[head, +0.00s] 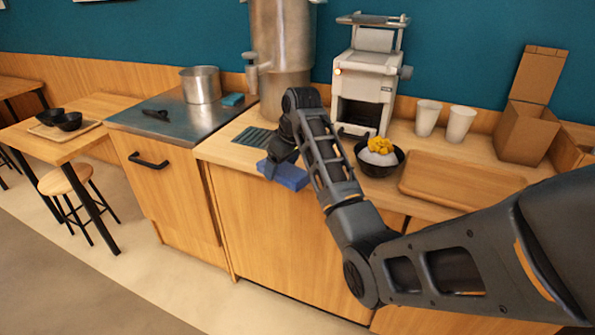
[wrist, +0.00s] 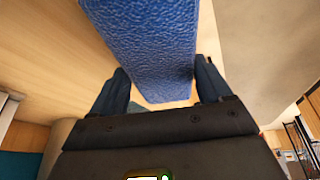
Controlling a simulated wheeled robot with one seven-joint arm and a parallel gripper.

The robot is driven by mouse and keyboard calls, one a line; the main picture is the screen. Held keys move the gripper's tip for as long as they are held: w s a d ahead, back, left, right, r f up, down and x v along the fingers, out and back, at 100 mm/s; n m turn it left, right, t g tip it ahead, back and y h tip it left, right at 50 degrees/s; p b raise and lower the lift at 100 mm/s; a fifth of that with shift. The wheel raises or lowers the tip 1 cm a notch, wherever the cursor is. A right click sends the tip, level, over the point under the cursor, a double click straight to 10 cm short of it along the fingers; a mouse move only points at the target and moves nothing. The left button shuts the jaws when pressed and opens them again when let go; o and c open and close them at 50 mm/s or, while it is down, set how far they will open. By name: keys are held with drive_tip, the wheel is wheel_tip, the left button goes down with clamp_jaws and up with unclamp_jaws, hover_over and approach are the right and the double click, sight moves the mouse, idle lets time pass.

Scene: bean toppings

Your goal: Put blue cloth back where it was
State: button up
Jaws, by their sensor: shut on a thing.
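The blue cloth (head: 291,177) is a folded, textured block at the front edge of the wooden counter, below my gripper (head: 275,162). In the wrist view the blue cloth (wrist: 150,40) fills the upper middle and lies between the two dark fingers of my gripper (wrist: 163,86), which is shut on it. In the head view my arm hides part of the gripper and the counter behind it. Whether the cloth touches the counter cannot be told.
A dark slotted grate (head: 254,136) lies on the counter behind the cloth. A tall metal dispenser (head: 285,50) stands behind it. Right of my arm are a black bowl (head: 378,168) with white and yellow food, a white machine (head: 368,80) and a wooden tray (head: 455,187). A teal cloth (head: 232,99) lies beside a pot (head: 201,85).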

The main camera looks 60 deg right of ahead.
drive_tip(key=s+d+r+b, duration=0.1)
drive_tip(key=s+d+r, duration=0.35)
drive_tip(key=d, duration=0.35)
drive_tip(key=s+d+r+b, duration=0.1)
drive_tip(key=s+d+r, duration=0.35)
drive_tip(key=d, duration=0.25)
drive_tip(key=shift+m, duration=0.4)
drive_tip(key=w+a+f, duration=0.1)
drive_tip(key=w+f, duration=0.1)
drive_tip(key=w, duration=0.1)
drive_tip(key=w+a+f+p, duration=0.1)
drive_tip(key=w+a+f, duration=0.1)
drive_tip(key=w+f, duration=0.1)
drive_tip(key=w+a+f, duration=0.1)
drive_tip(key=w+f, duration=0.1)
drive_tip(key=w, duration=0.2)
drive_tip(key=shift+a+f+p, duration=0.25)
drive_tip(key=shift+f+p, duration=0.05)
drive_tip(key=shift+p, duration=0.05)
drive_tip(key=shift+f, duration=2.05)
drive_tip(key=shift+f, duration=0.15)
drive_tip(key=o, duration=1)
drive_tip(key=shift+o, duration=0.2)
drive_tip(key=v, duration=1.2)
drive_tip(key=shift+a, duration=0.15)
